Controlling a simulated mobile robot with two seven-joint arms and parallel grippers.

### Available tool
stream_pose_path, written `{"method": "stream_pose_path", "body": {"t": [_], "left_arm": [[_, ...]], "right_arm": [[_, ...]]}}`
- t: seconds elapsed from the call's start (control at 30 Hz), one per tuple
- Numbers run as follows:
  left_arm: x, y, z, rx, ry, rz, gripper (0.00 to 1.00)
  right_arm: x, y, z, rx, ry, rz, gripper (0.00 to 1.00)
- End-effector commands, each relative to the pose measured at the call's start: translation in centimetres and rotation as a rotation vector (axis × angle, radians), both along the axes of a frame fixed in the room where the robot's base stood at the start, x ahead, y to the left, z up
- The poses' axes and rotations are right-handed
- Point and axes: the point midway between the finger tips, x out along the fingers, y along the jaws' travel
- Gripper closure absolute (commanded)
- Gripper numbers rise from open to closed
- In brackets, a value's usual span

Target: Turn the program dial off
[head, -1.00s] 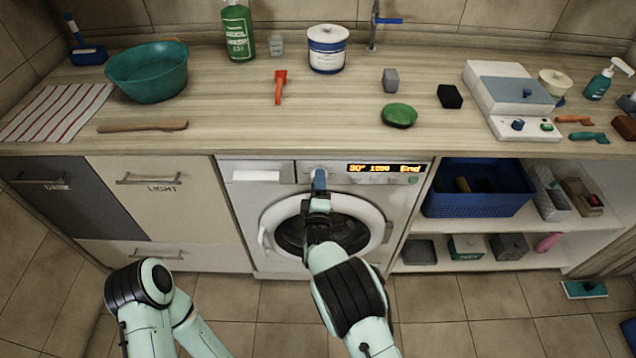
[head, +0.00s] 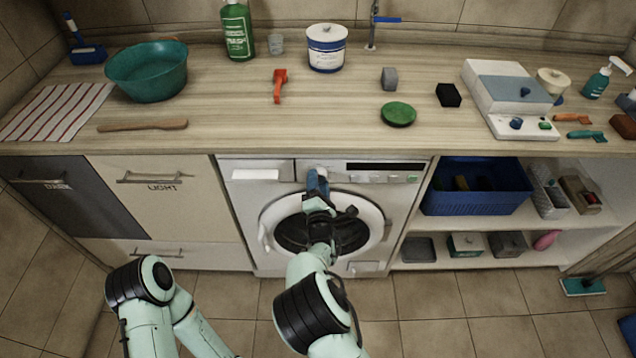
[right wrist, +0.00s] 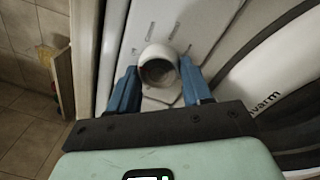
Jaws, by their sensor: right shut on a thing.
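The white washing machine (head: 238,196) stands under the counter, with its round door closed. Its program dial (right wrist: 158,62) is a round white knob on the front panel, with marks printed around it. In the head view the dial is mostly hidden behind my fingers. My right gripper (head: 317,180) is at the panel, its blue fingers on either side of the dial and shut on it. The display strip (head: 385,167) right of the dial is dark. My left gripper is out of view; only part of that arm shows at the lower left.
Above the machine is the wooden counter (head: 230,135) with a teal bowl (head: 148,72), a green dish (head: 398,114) and other items. Right of the machine are open shelves with a blue basket (head: 475,200). Drawers are on the left. The floor in front looks mostly clear.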

Motion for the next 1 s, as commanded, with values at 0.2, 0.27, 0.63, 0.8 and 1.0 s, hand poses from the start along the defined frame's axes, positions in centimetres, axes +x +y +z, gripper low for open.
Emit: {"method": "stream_pose_path", "body": {"t": [0.2,0.27,0.63,0.8,1.0], "left_arm": [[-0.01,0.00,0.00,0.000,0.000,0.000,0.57],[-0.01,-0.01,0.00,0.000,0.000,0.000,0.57],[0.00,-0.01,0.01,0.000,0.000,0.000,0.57],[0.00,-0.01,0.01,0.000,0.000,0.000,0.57],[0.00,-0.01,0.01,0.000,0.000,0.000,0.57]], "right_arm": [[0.02,-0.13,0.09,-0.035,-0.002,-0.003,0.81],[0.02,-0.14,0.09,-0.038,-0.002,-0.003,0.81],[0.03,-0.15,0.11,-0.040,-0.003,-0.002,0.41],[0.02,-0.10,0.07,-0.039,-0.002,-0.002,0.25],[-0.09,-0.04,0.03,-0.038,-0.001,0.000,0.25]]}}
